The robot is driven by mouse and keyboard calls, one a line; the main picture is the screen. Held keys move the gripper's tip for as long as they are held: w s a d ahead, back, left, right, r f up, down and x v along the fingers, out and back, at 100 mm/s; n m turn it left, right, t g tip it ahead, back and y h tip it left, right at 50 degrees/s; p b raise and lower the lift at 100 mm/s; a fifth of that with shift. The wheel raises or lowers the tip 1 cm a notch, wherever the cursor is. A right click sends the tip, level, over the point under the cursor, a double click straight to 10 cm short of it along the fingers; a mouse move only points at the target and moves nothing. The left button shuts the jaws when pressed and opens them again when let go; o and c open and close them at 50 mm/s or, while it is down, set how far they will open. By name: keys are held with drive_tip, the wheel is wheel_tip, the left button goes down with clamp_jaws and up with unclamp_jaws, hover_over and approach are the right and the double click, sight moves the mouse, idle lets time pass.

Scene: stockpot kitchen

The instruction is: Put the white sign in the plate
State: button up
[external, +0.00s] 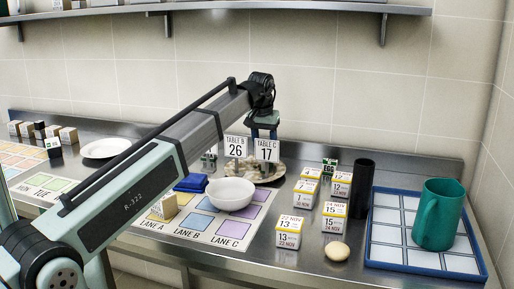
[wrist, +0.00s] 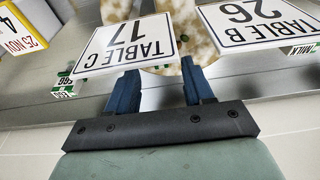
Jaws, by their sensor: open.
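Two white signs with black print stand near each other at the middle back of the counter: TABLE B 26 (external: 235,147) and TABLE C 17 (external: 266,150). In the wrist view both look upside down, TABLE C (wrist: 128,42) at left and TABLE B (wrist: 250,20) at right. My gripper (external: 263,134) is above and behind the signs, open, pointing down. Its blue fingers (wrist: 160,80) are apart with nothing clearly between them; the TABLE C sign is close to one finger. A white plate (external: 104,148) lies at the back left.
Several dated boxes (external: 289,233), an egg-like object (external: 337,251), a black cylinder (external: 361,190) and a blue tray (external: 385,266) with a green pitcher (external: 438,215) stand right. A shelf (external: 230,7) hangs above.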

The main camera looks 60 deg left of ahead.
drive_tip(key=v, duration=0.7)
drive_tip(key=shift+r, duration=0.1)
